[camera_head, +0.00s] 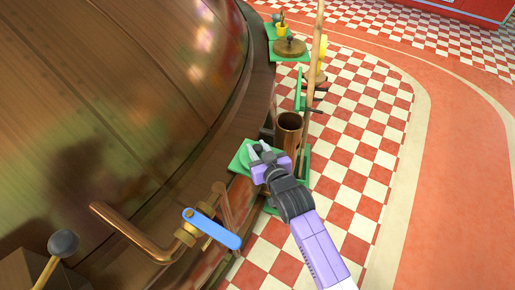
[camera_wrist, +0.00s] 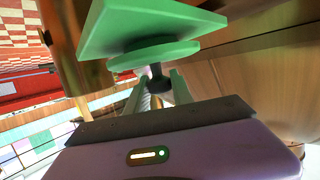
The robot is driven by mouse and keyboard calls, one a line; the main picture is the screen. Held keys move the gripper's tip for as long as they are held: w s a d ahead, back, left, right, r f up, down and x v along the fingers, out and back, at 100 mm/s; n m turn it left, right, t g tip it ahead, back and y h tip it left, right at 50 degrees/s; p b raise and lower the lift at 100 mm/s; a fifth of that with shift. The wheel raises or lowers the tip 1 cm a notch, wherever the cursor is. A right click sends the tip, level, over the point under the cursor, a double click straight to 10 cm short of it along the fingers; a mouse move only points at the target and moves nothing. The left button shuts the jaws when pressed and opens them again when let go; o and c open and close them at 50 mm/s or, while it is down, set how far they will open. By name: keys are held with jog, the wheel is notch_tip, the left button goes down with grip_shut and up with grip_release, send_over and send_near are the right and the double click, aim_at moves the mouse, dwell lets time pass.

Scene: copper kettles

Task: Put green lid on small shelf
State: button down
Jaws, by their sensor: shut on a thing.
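The green lid (camera_head: 258,158) is a round green disc with a dark knob. It also shows in the wrist view (camera_wrist: 150,56). My gripper (camera_head: 258,149) is shut on the knob, and its two fingers flank it in the wrist view (camera_wrist: 158,88). A small square green shelf (camera_head: 238,163) projects beside the big copper kettle. In the wrist view the shelf (camera_wrist: 135,22) lies right along the lid's far face, the side away from the knob. I cannot tell whether they touch or a thin gap remains. My gripper hides part of the lid in the head view.
An open copper cylinder (camera_head: 289,125) stands just beyond my gripper. A copper pipe with a blue lever (camera_head: 212,228) is nearby, toward the lower left. Farther off, a green shelf (camera_head: 294,55) holds a round brown lid (camera_head: 289,46). Checkered floor (camera_head: 358,140) is open to the right.

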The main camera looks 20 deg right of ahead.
jog(key=shift+f, duration=0.1)
jog(key=c, duration=1.1)
grip_release()
jog(key=shift+r, duration=0.2)
jog(key=s+f+p+v, duration=0.1)
jog(key=f+v, duration=0.1)
jog(key=v, duration=1.3)
jog(key=a+f+p+v, duration=0.1)
jog(key=f+v, duration=0.2)
jog(key=v, duration=1.3)
jog(key=s+d+r, duration=0.1)
jog(key=s+r, duration=0.8)
jog(key=s, duration=0.4)
jog(key=shift+d+r, duration=0.3)
jog(key=shift+d, duration=0.1)
